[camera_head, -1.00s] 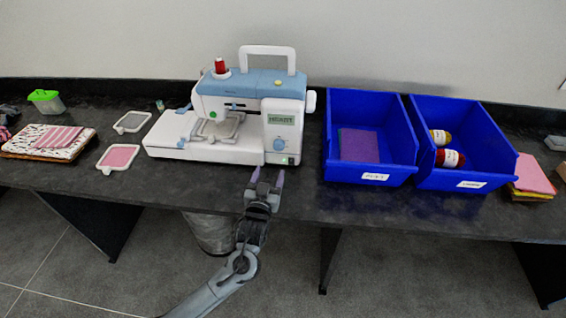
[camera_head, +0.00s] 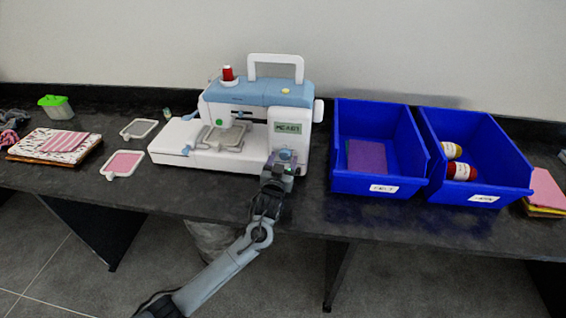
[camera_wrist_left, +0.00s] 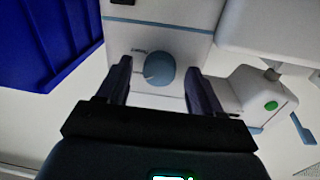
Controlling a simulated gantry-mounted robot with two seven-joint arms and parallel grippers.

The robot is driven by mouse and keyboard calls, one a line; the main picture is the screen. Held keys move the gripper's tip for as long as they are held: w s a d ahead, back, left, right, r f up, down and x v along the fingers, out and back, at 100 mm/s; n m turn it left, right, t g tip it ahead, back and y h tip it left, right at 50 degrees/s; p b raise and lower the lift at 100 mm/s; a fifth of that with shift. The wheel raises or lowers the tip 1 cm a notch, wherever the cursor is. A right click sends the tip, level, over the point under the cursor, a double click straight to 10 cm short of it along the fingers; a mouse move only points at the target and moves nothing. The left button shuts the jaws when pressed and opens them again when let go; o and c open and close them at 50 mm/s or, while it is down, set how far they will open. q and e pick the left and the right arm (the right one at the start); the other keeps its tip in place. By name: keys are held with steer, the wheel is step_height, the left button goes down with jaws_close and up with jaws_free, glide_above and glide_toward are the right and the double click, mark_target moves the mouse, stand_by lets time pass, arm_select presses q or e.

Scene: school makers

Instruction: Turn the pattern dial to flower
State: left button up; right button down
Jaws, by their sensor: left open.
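The white and blue sewing machine (camera_head: 258,95) stands on the dark table, with a small display (camera_head: 288,128) that appears to read HEART. The blue pattern dial (camera_wrist_left: 160,70) sits on its front and shows between my fingers in the left wrist view. Whether the fingers touch the dial, I cannot tell. My right gripper is in neither view.
Two blue bins (camera_head: 365,185) (camera_head: 450,196) stand to the right of the machine. A pink hoop (camera_head: 122,164), a grey hoop (camera_head: 139,128) and a fabric stack (camera_head: 50,148) lie to the left. The green button (camera_wrist_left: 271,105) is on the machine.

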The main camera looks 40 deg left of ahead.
arm_select(q)
steer(key=c, duration=1.1)
steer(key=shift+o, duration=0.2)
steer(key=shift+r+m+p, duration=0.25)
steer(key=shift+m+p, duration=0.15)
steer(key=shift+p, duration=0.45)
steer(key=m+p, duration=0.7)
steer(key=p, duration=0.2)
steer(key=shift+r+g+p, duration=0.15)
steer(key=shift+g+p, duration=0.15)
steer(key=m+p, duration=0.2)
steer(key=m, duration=0.1)
steer(key=shift+m+p, duration=0.5)
steer(key=shift+f, duration=0.2)
